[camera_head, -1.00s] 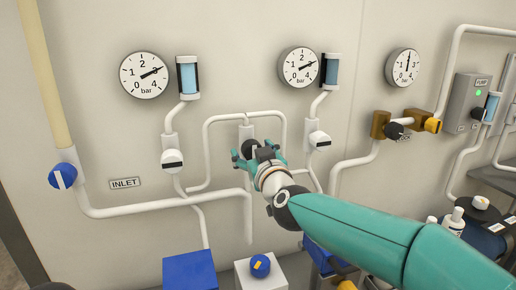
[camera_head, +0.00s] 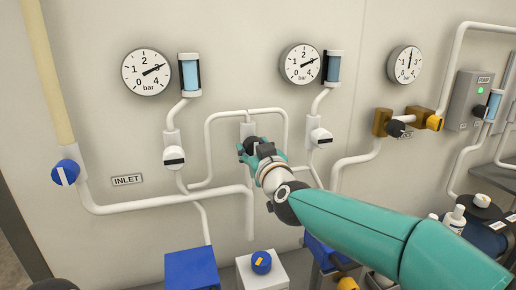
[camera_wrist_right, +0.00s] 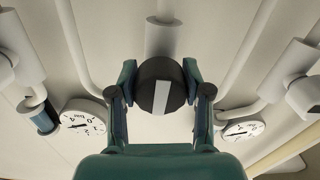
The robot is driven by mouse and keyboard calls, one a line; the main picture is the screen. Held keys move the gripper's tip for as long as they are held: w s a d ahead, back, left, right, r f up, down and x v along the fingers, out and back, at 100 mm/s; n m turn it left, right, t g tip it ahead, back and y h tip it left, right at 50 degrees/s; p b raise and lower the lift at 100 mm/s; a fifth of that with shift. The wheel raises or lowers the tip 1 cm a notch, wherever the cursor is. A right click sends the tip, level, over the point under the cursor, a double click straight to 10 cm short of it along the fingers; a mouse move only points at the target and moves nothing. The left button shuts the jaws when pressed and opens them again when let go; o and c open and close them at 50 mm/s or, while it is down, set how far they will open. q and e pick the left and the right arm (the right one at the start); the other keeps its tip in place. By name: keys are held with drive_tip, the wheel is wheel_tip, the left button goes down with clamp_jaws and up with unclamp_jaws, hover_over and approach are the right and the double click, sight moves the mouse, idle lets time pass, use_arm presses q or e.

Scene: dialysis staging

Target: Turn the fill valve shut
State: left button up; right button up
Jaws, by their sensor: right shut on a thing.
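A black round knob (camera_wrist_right: 150,90) with a white stripe sits on a white pipe fitting on the wall, between two gauges. In the wrist view the stripe is nearly upright, leaning slightly. My right gripper (camera_wrist_right: 160,82) is shut on this knob, one finger on each side. In the head view my right gripper (camera_head: 262,151) hides much of the knob (camera_head: 249,144). No label showing that this is the fill valve can be read. My left gripper is not in view.
White-faced black-striped valves (camera_head: 174,157) (camera_head: 321,138) flank the held knob. A blue knob (camera_head: 65,172) is by the INLET label (camera_head: 127,180). Pressure gauges (camera_head: 146,72) hang above. A blue block (camera_head: 191,269) and white box (camera_head: 272,276) stand below.

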drive_tip(key=shift+d+r+m, duration=0.15)
drive_tip(key=shift+r+m, duration=0.05)
drive_tip(key=shift+m, duration=0.2)
drive_tip(key=m+b, duration=0.1)
drive_tip(key=m, duration=0.2)
drive_tip(key=shift+r+m, duration=0.1)
drive_tip(key=shift+m, duration=0.2)
drive_tip(key=m+b, duration=0.1)
drive_tip(key=m, duration=0.3)
drive_tip(key=shift+w+m, duration=0.1)
drive_tip(key=shift+m, duration=0.2)
drive_tip(key=m+b, duration=0.1)
drive_tip(key=m, duration=0.3)
drive_tip(key=shift+d+b, duration=0.1)
drive_tip(key=shift+b, duration=0.2)
drive_tip(key=m+b, duration=0.1)
drive_tip(key=m, duration=0.3)
drive_tip(key=shift+m, duration=0.4)
drive_tip(key=o, duration=1.2)
drive_tip(key=shift+w, duration=0.15)
drive_tip(key=shift+c, duration=0.2)
